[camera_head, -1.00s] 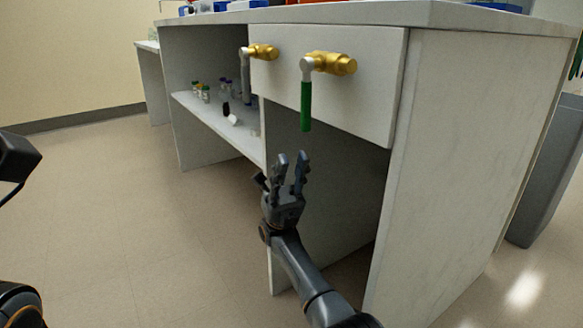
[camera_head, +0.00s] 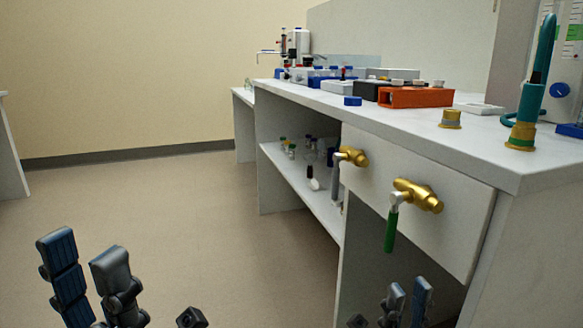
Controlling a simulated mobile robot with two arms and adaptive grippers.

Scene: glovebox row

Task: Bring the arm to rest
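My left gripper (camera_head: 118,280) is at the lower left, over open floor. Its fingers stand apart with nothing between them. My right gripper (camera_head: 388,308) is at the lower edge of the view, in front of the bench opening and below the valve with the green handle (camera_head: 391,229). Its fingers are spread and empty, and it appears clear of the valve. That handle hangs down from a gold valve body (camera_head: 417,196) on the bench's front panel. The wrists and most of both arms are out of view.
A second gold valve (camera_head: 351,156) with a grey handle is further left on the white bench (camera_head: 304,100). Small vials (camera_head: 290,147) stand on the shelf below. An orange box (camera_head: 415,97) and a teal-hosed fitting (camera_head: 523,130) are on top. The floor at left is clear.

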